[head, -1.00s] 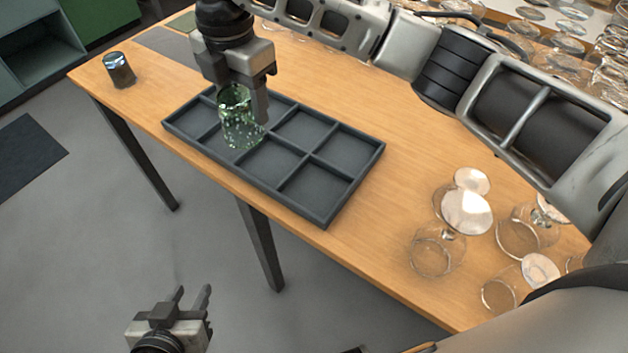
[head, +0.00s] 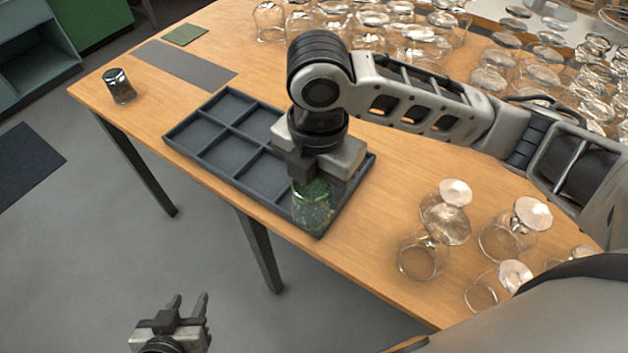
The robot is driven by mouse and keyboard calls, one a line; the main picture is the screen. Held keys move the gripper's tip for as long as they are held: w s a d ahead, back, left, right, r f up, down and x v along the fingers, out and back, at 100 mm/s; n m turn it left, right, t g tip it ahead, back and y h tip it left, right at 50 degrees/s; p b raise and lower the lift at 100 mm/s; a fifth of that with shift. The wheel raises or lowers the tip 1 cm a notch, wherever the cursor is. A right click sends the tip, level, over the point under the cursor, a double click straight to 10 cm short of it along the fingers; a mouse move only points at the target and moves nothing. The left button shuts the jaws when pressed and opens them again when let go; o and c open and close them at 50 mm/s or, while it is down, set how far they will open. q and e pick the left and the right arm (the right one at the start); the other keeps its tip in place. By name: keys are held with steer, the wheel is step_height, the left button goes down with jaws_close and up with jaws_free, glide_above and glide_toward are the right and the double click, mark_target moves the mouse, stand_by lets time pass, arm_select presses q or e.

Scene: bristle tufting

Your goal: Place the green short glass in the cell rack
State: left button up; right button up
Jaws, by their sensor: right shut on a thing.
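The green short glass (head: 312,206) is a speckled green tumbler. My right gripper (head: 314,182) is shut on it from above and holds it upright at the near right corner cell of the rack. I cannot tell whether its base touches the cell floor. The dark grey cell rack (head: 231,152) lies on the table with several square cells. The cells that show are empty; my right gripper and wrist hide its right part. My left gripper (head: 188,304) is open and empty, low over the floor in front of the table.
A small dark glass (head: 118,86) stands at the table's left end. A grey mat (head: 184,66) and a green mat (head: 185,34) lie behind the rack. Clear stemmed glasses (head: 424,254) stand at the right, many more at the back. The wooden table (head: 362,262) is bare beside the rack.

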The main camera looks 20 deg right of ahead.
steer(key=w+f, duration=0.2)
steer(key=w+d+f, duration=0.1)
steer(key=w+f, duration=0.2)
steer(key=w+d+f, duration=0.1)
steer(key=w+f, duration=0.1)
steer(key=w, duration=0.1)
steer(key=shift+w+d+f, duration=0.15)
steer(key=shift+d+f, duration=0.05)
steer(key=shift+f, duration=1.55)
steer(key=shift+f, duration=0.1)
steer(key=o, duration=0.6)
steer(key=shift+f, duration=0.1)
steer(key=o, duration=0.3)
steer(key=shift+o, duration=0.2)
step_height(320, 180, up, 12)
steer(key=shift+r, duration=0.2)
